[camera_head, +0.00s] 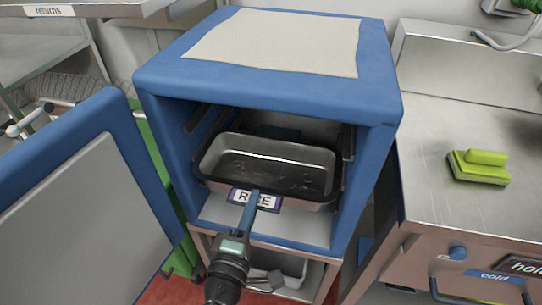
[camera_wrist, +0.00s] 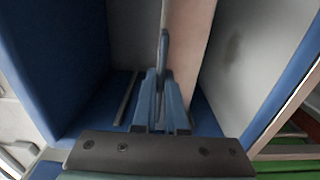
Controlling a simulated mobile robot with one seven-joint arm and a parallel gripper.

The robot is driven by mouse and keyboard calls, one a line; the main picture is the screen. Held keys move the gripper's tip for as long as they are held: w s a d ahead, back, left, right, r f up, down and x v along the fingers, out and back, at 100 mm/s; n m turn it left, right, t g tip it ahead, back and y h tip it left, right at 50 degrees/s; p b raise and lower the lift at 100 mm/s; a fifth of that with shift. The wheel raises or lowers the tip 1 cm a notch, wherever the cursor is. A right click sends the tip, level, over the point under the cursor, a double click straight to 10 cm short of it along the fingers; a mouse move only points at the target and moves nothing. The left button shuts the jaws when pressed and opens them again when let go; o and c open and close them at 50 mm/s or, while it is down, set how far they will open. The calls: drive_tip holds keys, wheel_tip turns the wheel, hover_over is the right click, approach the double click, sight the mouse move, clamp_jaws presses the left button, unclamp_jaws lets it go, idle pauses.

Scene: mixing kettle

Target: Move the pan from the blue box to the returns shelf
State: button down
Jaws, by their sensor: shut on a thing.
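The pan (camera_head: 272,160) is a dark-rimmed metal pan with a "RICE" label on its front. It sits level inside the open blue box (camera_head: 265,85), held between the side rails. My gripper (camera_head: 252,198) reaches in from the front and is shut on the pan's front edge, beside the label, partly covering it. In the wrist view the closed fingers (camera_wrist: 163,95) show in the middle; which part of the pan lies between them is hard to make out. The returns shelf (camera_head: 110,8) is at the upper left, with a "returns" sign on its edge.
The box's blue door (camera_head: 85,200) stands open at the left. A steel counter (camera_head: 440,170) on the right holds a green brush (camera_head: 478,166). A metal stand (camera_head: 310,280) is under the box. A grey sheet (camera_head: 275,42) covers the box top.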

drive_tip(key=b+v, duration=0.3)
drive_tip(key=v, duration=1.7)
drive_tip(key=shift+r, duration=0.25)
drive_tip(key=shift+w, duration=0.1)
